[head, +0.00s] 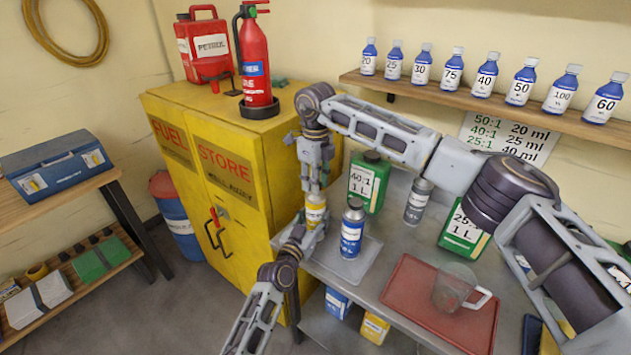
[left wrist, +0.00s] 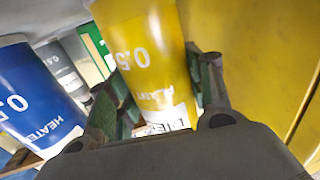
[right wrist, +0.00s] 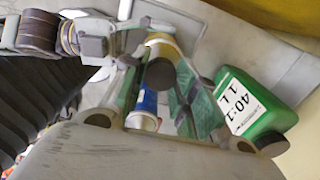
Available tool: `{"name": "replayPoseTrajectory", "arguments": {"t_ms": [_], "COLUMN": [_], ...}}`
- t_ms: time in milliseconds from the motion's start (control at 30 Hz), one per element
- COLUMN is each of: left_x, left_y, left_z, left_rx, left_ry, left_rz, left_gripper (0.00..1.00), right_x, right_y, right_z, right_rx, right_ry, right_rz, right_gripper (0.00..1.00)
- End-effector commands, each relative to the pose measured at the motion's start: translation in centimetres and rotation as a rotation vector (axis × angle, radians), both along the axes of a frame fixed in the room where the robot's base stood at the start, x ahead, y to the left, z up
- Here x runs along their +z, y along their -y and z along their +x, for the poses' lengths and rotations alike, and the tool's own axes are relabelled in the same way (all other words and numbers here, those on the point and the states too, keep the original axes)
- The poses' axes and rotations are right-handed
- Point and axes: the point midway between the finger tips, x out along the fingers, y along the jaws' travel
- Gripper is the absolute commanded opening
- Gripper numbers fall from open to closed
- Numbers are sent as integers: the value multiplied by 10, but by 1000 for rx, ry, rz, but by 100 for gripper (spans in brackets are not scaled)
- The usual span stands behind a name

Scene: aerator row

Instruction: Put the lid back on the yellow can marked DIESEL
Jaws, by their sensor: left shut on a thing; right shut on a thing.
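The yellow can (head: 316,214) marked DIESEL stands at the left end of the grey bench, partly hidden by my arms. My left gripper (head: 304,232) is shut around its side; in the left wrist view the yellow can (left wrist: 150,62) fills the space between the fingers (left wrist: 160,95). My right gripper (head: 315,188) points down just over the can. In the right wrist view its fingers (right wrist: 158,90) are shut on a small dark round piece, seemingly the lid (right wrist: 160,74), in front of the yellow can (right wrist: 163,44). Whether lid and can touch is hidden.
A blue can (head: 352,232) stands close to the right of the yellow can. A grey can (head: 417,203), a green 40:1 jug (head: 368,182) and a green 25:1 jug (head: 463,232) stand behind. A red tray (head: 412,305) holds a clear jug (head: 455,288). The yellow cabinet (head: 262,200) borders the left.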

Motion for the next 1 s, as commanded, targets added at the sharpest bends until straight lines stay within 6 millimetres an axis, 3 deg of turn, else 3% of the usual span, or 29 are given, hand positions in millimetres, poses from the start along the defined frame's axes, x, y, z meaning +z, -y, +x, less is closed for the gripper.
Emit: {"name": "replayPoseTrajectory", "arguments": {"t_ms": [600, 767, 800, 1000], "left_x": [0, 0, 0, 0], "left_y": [0, 0, 0, 0], "left_z": [0, 0, 0, 0], "left_rx": [-1, -1, -1, -1], "left_ry": [-1, -1, -1, -1], "left_rz": [0, 0, 0, 0], "left_gripper": [0, 0, 0, 0], "right_x": [0, 0, 0, 0], "right_y": [0, 0, 0, 0], "right_z": [0, 1, 1, 0], "right_rx": [-508, -515, -515, -513], "right_ry": [1, 1, 1, 0], "right_rz": [-1, -2, -2, -1], "right_gripper": [0, 0, 32, 54]}}
